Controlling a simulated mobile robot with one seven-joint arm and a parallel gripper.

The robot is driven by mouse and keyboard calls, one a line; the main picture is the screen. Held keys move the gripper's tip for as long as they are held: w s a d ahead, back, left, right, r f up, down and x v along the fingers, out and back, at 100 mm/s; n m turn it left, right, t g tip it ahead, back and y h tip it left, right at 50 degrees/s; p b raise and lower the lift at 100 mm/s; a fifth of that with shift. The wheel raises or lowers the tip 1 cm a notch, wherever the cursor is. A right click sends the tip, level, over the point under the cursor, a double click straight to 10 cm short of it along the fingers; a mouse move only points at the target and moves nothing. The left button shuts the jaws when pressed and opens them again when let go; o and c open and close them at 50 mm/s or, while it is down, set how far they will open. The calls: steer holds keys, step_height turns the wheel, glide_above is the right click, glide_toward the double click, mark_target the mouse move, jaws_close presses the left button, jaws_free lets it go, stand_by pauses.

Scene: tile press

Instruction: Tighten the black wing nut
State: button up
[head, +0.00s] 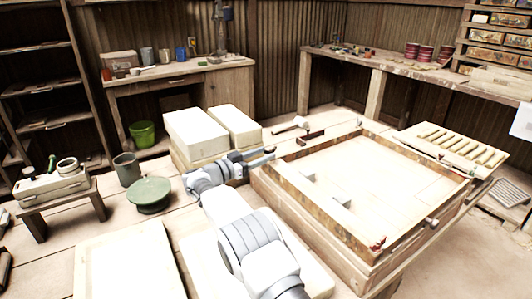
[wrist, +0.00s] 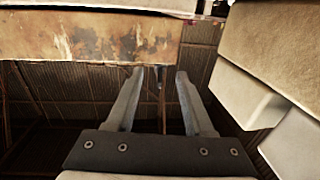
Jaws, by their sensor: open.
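The wooden press frame (head: 310,240) with a rusty metal rim stands on the table at the right of the head view. Its rusty edge (wrist: 80,40) crosses the top of the wrist view. My gripper (head: 268,154) is at the frame's far left corner, its fingers pointing right. In the wrist view my gripper (wrist: 160,75) is open, its fingertips at the edge's underside. A small dark piece (wrist: 162,80) shows between the fingertips; I cannot tell whether it is the black wing nut. I cannot make out the wing nut surely in the head view.
Pale blocks (head: 200,135) stand close behind my gripper. A mallet (head: 291,125) and a dark wooden piece (head: 311,137) lie beyond it. A green round lid or pot (head: 149,193) is at left. A knob (head: 430,222) sticks out of the frame's right side.

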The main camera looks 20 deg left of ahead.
steer(key=p+v, duration=0.2)
steer(key=v, duration=1.3)
steer(key=shift+s+a+r, duration=0.15)
steer(key=shift+s+a, duration=0.05)
steer(key=shift+w, duration=0.1)
